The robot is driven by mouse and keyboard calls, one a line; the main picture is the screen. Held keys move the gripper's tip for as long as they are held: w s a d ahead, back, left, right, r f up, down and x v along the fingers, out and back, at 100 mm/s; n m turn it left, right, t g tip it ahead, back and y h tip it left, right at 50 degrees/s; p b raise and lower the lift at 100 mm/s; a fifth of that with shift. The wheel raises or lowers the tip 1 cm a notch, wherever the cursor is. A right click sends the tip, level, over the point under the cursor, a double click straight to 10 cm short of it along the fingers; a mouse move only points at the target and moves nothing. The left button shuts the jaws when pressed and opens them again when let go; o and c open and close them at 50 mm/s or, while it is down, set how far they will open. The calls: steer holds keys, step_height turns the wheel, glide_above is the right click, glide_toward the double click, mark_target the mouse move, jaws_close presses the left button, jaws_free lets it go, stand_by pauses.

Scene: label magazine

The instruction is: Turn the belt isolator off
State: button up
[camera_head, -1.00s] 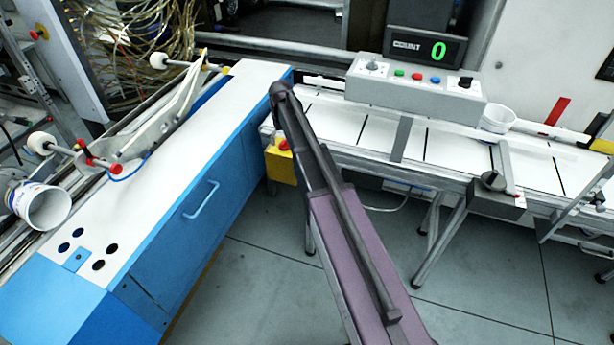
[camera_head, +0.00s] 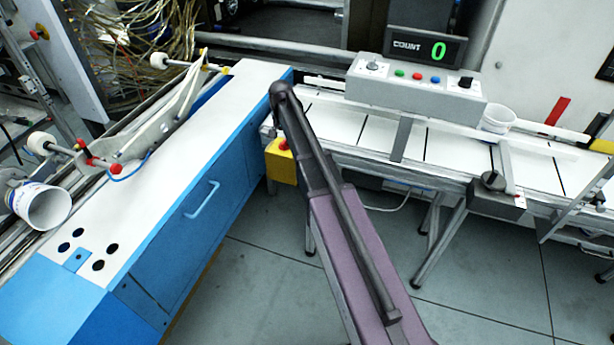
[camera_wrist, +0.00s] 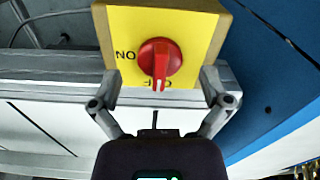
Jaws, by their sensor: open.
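The belt isolator is a yellow box (camera_wrist: 205,40) with a red rotary knob (camera_wrist: 160,58), seen close in the wrist view. "ON" is printed to the knob's left and "OFF" below it, partly covered by the knob. The white mark on the knob's handle points down at the OFF label. My gripper (camera_wrist: 161,84) is open, with one finger on each side of the knob and a gap on both sides. In the head view the yellow box (camera_head: 281,166) and red knob (camera_head: 284,144) sit at the conveyor's corner, beside my arm; my gripper is hidden there.
A blue cabinet (camera_head: 190,235) with a white top stands left of the box. The white conveyor (camera_head: 350,130) runs right, with a grey control box (camera_head: 415,91) and a counter reading 0 (camera_head: 425,48) behind it. Open floor (camera_head: 270,290) lies in front.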

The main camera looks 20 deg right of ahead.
mark_target(284, 141)
steer(key=shift+m, duration=0.6)
steer(key=shift+r+p, duration=0.5)
steer(key=shift+p, duration=0.05)
step_height(284, 141, up, 13)
steer(key=p, duration=1.3)
steer(key=s+f+n+b, duration=0.2)
steer(key=s+n, duration=0.1)
steer(key=s, duration=1.1)
steer(key=s+f+n+b, duration=0.2)
steer(key=s+n, duration=0.1)
steer(key=s, duration=1.1)
steer(key=shift+s+n, duration=0.3)
steer(key=shift+n, duration=0.1)
steer(key=shift+s, duration=0.45)
